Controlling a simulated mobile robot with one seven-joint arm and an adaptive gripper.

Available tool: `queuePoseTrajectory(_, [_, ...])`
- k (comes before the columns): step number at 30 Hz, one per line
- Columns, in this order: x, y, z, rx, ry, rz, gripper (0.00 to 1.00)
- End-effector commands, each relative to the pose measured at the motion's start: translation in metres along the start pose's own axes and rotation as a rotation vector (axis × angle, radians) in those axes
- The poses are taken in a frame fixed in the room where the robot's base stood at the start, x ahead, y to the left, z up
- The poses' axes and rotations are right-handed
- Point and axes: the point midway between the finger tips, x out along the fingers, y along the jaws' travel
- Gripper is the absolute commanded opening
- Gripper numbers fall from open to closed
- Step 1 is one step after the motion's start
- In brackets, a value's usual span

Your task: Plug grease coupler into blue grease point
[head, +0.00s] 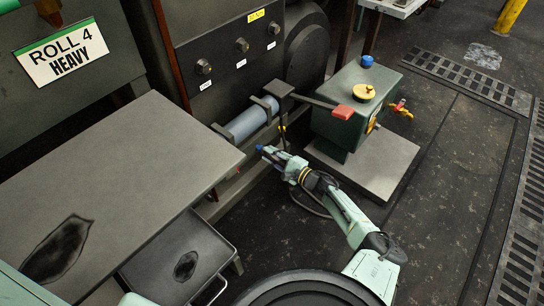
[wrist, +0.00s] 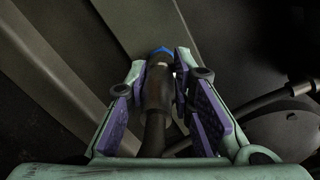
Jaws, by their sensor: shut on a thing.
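My gripper (head: 268,152) is low beside the machine, in front of the grey-blue roller and left of the green box. In the wrist view its purple-padded fingers (wrist: 168,95) are closed around a dark, cylindrical grease coupler (wrist: 156,88). A dark hose (wrist: 153,135) runs from the coupler back toward the wrist. A blue piece (wrist: 160,51) shows at the coupler's far end, and a blue spot (head: 259,148) shows at the fingertips in the head view. I cannot tell whether this blue belongs to the coupler or the grease point, nor whether they are joined.
The green box (head: 345,112), with a blue cap (head: 367,61), a yellow cap and a red-ended lever (head: 366,92), stands right of my gripper. The roller (head: 247,122) and machine frame are close behind it. A grey table (head: 120,165) is left. Floor at right is open.

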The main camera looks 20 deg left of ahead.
Motion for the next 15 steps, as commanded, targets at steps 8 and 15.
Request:
queuePoseTrajectory(8, [0.0033,-0.0004,0.0012,0.0,-0.003,-0.001,0.26])
queuePoseTrajectory(15, [0.0029,-0.0002,0.0008,0.0,-0.002,-0.001,0.42])
